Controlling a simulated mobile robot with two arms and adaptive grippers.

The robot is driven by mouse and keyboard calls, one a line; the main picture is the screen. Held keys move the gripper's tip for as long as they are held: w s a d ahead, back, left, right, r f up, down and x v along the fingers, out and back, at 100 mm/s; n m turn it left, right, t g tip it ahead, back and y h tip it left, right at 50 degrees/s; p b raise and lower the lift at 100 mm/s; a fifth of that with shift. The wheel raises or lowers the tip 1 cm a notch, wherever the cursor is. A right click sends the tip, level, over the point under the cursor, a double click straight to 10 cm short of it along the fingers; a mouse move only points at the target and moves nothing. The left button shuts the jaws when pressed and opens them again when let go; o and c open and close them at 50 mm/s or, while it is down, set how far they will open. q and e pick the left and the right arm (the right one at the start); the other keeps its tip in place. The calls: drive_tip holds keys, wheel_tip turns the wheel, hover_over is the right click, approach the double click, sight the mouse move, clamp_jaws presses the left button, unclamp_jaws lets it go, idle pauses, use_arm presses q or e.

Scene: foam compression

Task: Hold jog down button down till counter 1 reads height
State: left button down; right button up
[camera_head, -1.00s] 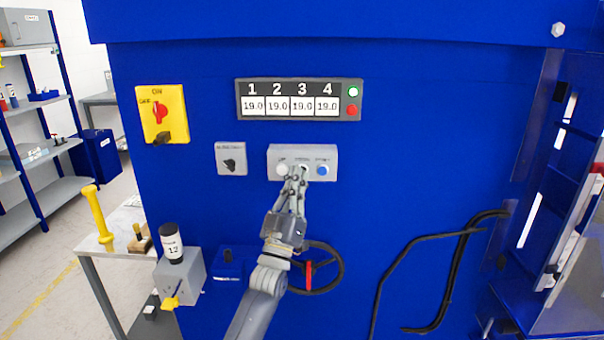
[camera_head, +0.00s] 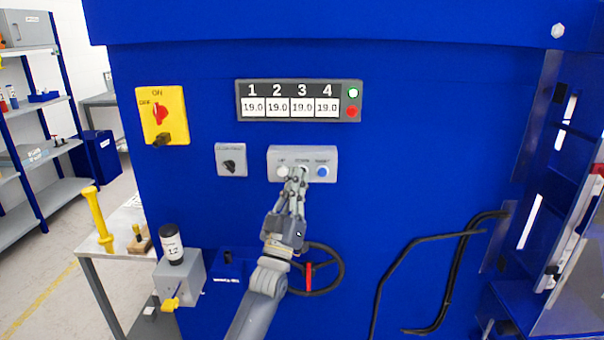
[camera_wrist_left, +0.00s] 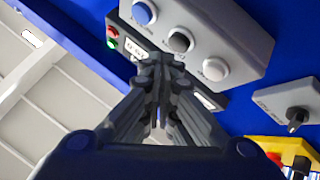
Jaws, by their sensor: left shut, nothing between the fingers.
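The jog button box (camera_head: 320,175) is a grey box on the blue machine front. It has a white button on the left, a middle button labelled DOWN and a blue button on the right. My left gripper (camera_head: 297,173) is shut and empty, its tips just below the middle button, which they partly cover. In the left wrist view, the dark middle button (camera_wrist_left: 181,40) shows in full; the shut fingertips (camera_wrist_left: 160,62) appear beside it, and contact is not visible. Counter 1 (camera_head: 252,107) on the display reads 19.0, like the other counters.
A small grey switch box (camera_head: 231,160) sits left of the buttons, and a yellow ON/OFF switch (camera_head: 162,115) is further left. A black handwheel (camera_head: 330,267) is beside my left wrist. Black hoses (camera_head: 420,240) hang at right.

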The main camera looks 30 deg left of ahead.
use_arm(q)
drive_tip(key=shift+w+a, duration=0.1)
drive_tip(key=shift+w+a, duration=0.15)
drive_tip(key=shift+w, duration=0.15)
drive_tip(key=shift+w+a+b, duration=0.2)
drive_tip(key=shift+w+b, duration=0.1)
drive_tip(key=shift+b, duration=0.25)
idle(0.6)
drive_tip(key=shift+s+d, duration=0.1)
drive_tip(key=shift+s, duration=0.05)
idle(4.7)
drive_tip(key=shift+s+d+p, duration=0.35)
drive_tip(key=shift+s+p, duration=0.05)
drive_tip(key=shift+s, duration=0.15)
